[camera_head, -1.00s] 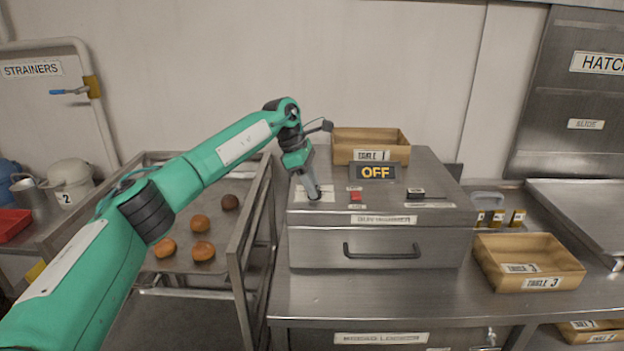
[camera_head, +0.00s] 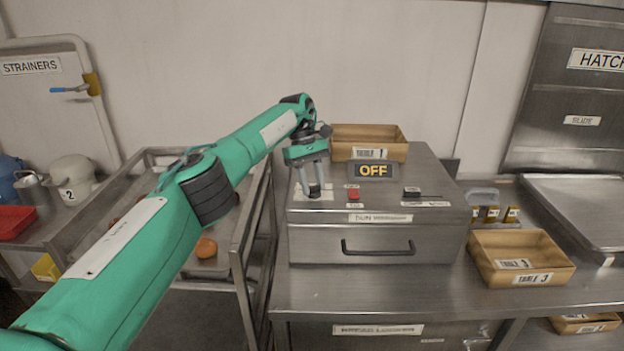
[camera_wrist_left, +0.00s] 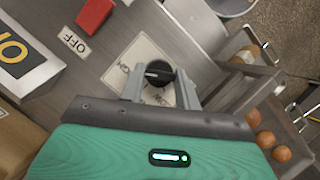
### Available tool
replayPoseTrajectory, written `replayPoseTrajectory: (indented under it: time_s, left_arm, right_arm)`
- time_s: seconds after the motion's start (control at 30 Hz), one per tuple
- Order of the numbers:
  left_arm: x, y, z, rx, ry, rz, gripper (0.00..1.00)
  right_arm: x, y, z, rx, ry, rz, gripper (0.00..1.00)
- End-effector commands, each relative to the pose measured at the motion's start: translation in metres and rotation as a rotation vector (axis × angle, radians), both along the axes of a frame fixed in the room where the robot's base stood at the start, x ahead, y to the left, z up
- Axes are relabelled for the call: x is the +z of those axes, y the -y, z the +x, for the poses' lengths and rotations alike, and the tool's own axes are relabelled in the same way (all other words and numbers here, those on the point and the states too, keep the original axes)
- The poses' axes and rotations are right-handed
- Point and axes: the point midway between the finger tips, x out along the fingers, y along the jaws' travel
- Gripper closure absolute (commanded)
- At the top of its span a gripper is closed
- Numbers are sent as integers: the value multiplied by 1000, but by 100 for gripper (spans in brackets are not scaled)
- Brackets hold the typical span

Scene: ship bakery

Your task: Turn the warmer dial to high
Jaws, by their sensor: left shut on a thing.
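The bun warmer (camera_head: 425,218) is a steel box on the counter with a drawer handle in front. Its black round dial (camera_wrist_left: 158,75) sits on a white label plate and shows between my fingers in the left wrist view. My left gripper (camera_head: 314,190) points down at the plate and is shut on the dial, one finger on each side. My right gripper is not in view.
A red switch (camera_head: 353,194) and a black slider (camera_head: 412,191) are on the warmer's top, right of the dial. A wooden box (camera_head: 365,136) stands behind the display. Another wooden box (camera_head: 530,280) sits on the counter at right. A rack with buns (camera_head: 206,248) is at left.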

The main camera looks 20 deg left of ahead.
Motion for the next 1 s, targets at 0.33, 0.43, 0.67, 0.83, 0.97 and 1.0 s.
replayPoseTrajectory:
  time_s: [0.33, 0.43, 0.67, 0.83, 0.97, 1.0]
  left_arm:
    - [2, 0, 1, -78, 4, 1, 90]
    - [2, 0, 1, -88, 4, 2, 90]
    - [2, 0, 1, -95, 5, 1, 90]
    - [2, 0, 1, -94, 4, 1, 90]
    - [2, 0, 1, -94, 4, 1, 52]
    - [1, 0, 1, -94, 4, 1, 45]
  right_arm:
    - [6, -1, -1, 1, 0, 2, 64]
    - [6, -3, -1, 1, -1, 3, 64]
    - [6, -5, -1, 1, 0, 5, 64]
    - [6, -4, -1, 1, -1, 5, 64]
    - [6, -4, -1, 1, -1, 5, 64]
    - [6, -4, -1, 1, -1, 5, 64]
